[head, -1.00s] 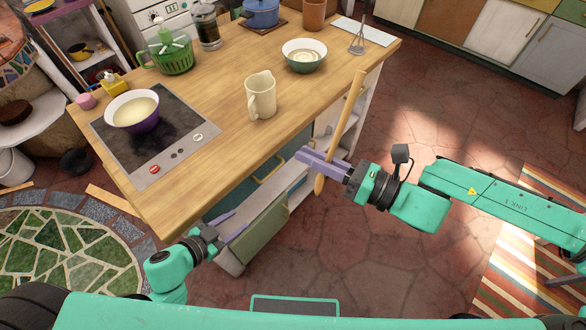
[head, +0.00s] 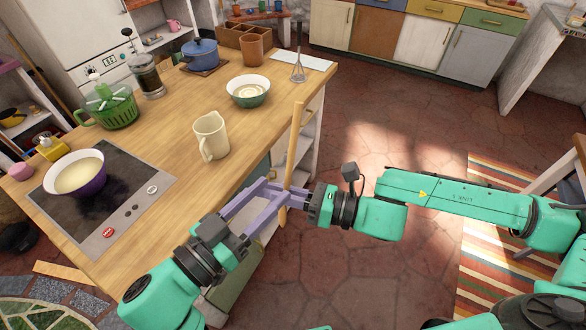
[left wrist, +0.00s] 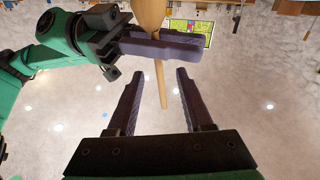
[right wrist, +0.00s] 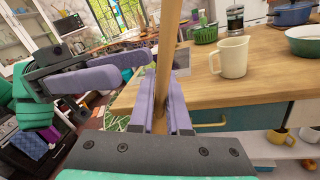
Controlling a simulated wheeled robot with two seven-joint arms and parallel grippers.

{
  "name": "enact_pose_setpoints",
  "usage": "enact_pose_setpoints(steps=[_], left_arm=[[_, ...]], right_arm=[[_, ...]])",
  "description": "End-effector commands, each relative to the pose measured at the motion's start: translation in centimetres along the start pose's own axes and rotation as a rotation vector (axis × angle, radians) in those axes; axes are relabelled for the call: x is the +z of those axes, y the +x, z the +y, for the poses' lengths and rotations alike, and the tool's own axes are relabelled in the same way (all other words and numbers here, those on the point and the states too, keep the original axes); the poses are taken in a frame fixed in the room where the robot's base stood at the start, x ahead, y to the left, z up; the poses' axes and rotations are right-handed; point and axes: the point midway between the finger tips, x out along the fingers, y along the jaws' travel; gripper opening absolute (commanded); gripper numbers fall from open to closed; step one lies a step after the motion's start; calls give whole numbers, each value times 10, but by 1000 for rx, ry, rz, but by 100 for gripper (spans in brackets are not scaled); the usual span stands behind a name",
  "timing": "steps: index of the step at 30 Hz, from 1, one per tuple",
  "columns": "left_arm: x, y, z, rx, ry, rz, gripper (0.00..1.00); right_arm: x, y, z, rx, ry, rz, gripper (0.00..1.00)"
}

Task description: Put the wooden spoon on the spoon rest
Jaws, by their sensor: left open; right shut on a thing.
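The wooden spoon (head: 295,135) stands nearly upright beside the counter's right edge, handle up. My right gripper (head: 287,194) is shut on it low down; the grip also shows in the right wrist view (right wrist: 162,105). My left gripper (head: 260,206) is open, close to the right gripper and below the counter top. In the left wrist view the spoon (left wrist: 161,85) shows in line with the gap between the left fingers (left wrist: 158,78); I cannot tell whether they touch it. I cannot make out a spoon rest for certain.
A cream pitcher (head: 211,137) stands near the counter's (head: 165,130) right edge. A purple pan (head: 77,174) sits on the hob (head: 125,198).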

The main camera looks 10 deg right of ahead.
Motion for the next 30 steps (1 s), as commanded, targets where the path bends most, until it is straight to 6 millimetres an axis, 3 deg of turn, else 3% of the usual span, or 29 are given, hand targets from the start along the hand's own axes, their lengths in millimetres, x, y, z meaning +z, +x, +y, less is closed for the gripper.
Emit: enact_pose_setpoints(steps=[13,23,24,28,30], left_arm=[[1,78,3,9,4,-3,51],[2,88,3,9,2,-5,51],[2,88,3,9,2,-5,47],[2,88,3,9,2,-5,0],[2,88,3,9,1,-5,0]], right_arm=[[0,0,0,0,0,0,0],[0,0,0,0,0,0,0],[0,0,0,0,0,0,0],[0,0,0,0,0,0,0],[0,0,0,0,0,0,0]])
